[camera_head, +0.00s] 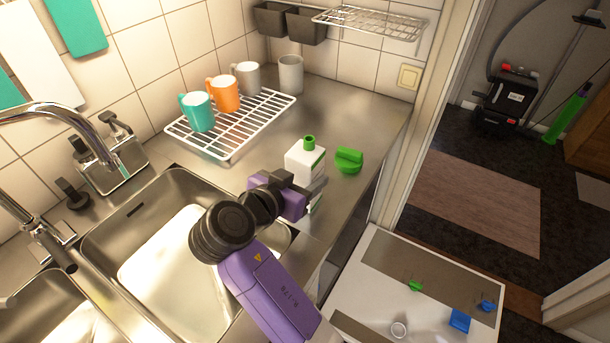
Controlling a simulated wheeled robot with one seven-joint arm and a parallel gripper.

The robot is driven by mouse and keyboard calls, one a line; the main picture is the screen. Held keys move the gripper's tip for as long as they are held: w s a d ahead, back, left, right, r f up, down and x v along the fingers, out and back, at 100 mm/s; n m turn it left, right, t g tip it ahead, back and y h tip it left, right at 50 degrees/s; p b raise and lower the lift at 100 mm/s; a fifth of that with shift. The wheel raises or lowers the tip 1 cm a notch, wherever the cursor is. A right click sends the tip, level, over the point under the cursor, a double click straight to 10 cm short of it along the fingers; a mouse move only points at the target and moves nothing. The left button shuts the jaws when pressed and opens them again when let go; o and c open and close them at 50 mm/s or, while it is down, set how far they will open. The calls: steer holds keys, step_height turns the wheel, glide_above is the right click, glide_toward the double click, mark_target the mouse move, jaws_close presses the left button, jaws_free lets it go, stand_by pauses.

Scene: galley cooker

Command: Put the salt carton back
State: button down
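A white carton with a green cap (304,163) stands on the steel counter right of the sink; it looks like the salt carton, but I cannot read a label. My gripper (308,192) is at its near side, low down, and overlaps its lower part in the picture. The fingers are partly hidden by the wrist and dark against the carton, so I cannot tell whether they are closed on it. A green lid-like object (348,160) lies on the counter just right of the carton, apart from it.
A white wire rack (232,140) holds a teal mug (197,111), an orange mug (224,94) and a grey mug (247,79). A grey cup (290,73) stands behind. The sink (150,240) is left. A low white unit (372,300) with small green and blue items stands at lower right.

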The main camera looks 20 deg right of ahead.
steer(key=shift+f, duration=0.2)
steer(key=c, duration=0.5)
jaws_free()
steer(key=shift+r, duration=0.1)
steer(key=shift+r, duration=0.2)
steer(key=b+v, duration=0.2)
steer(key=v, duration=1)
steer(key=shift+f, duration=0.15)
steer(key=shift+s, duration=0.1)
